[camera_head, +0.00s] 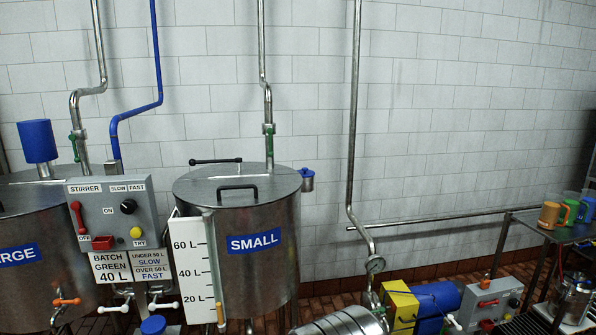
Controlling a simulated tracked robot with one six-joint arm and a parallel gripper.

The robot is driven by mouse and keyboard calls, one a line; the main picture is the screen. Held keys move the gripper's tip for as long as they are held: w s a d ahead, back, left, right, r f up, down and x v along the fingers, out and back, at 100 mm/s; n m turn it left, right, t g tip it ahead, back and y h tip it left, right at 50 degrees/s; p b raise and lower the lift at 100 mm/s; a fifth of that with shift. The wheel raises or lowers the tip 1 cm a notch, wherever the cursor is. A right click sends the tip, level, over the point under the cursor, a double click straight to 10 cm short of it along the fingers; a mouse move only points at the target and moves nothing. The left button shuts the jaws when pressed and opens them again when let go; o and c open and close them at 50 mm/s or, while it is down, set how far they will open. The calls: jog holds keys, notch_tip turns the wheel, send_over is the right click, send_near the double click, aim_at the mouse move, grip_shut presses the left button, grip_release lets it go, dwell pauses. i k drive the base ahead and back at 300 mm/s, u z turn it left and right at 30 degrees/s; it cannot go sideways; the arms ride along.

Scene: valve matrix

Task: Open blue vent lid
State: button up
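The tank labelled SMALL (235,215) stands left of centre, with a closed metal top that carries two black handles. A small blue cap (307,172) sits on a short metal fitting at the tank's upper right side and looks closed. Another blue round cap (153,325) shows at the bottom edge, partly cut off. I cannot tell from labels which of these is the vent lid. My gripper is not in view.
A grey stirrer control box (120,212) stands between the SMALL tank and the LARGE tank (30,285). A vertical pipe with a gauge (375,265), a yellow box (400,305) and a blue motor (437,298) stand at lower right. A table (530,222) holds coloured mugs.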

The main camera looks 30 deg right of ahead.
aim_at(304, 173)
jog(key=z, duration=0.05)
jog(key=i, duration=1)
jog(key=u, duration=0.05)
